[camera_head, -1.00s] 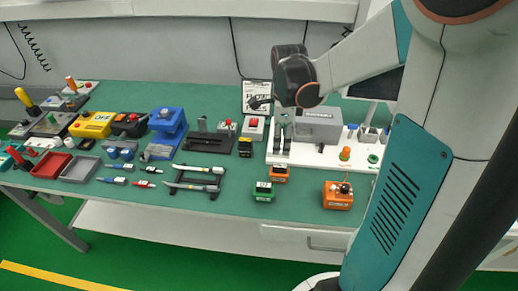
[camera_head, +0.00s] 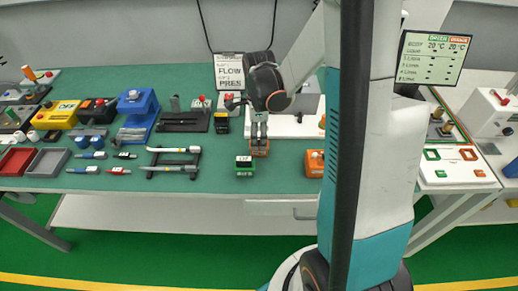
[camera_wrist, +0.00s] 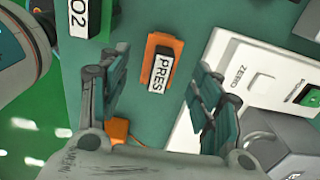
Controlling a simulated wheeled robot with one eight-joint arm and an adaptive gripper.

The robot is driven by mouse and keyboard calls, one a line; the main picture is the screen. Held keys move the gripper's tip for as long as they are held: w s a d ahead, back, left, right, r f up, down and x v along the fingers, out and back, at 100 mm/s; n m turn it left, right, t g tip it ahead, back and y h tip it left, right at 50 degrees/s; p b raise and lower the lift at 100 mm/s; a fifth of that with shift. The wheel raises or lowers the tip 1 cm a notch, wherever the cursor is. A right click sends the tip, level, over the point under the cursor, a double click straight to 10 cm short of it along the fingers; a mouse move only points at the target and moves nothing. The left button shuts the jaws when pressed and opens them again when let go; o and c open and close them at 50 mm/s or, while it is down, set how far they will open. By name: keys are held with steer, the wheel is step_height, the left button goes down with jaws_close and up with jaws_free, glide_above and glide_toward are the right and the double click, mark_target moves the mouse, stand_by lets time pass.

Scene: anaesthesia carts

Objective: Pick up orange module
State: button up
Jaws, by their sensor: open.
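The orange module is a small orange block with a black top and a white "PRES" label. In the wrist view the orange module (camera_wrist: 151,48) lies between the two spread fingers of my gripper (camera_wrist: 157,68). In the head view the orange module (camera_head: 261,151) sits on the green table mat, right below my gripper (camera_head: 259,136), which partly hides it. My gripper is open and points down. No contact with the module is visible.
A green module (camera_head: 244,165) stands close on the left, and a larger orange box (camera_head: 314,163) on the right. A white panel (camera_wrist: 215,50) with a "ZERO" label lies beside the module.

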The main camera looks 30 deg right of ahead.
step_height(320, 180, down, 2)
steer(key=shift+f, duration=0.2)
steer(key=c, duration=1.1)
steer(key=shift+o, duration=0.2)
steer(key=shift+r, duration=0.2)
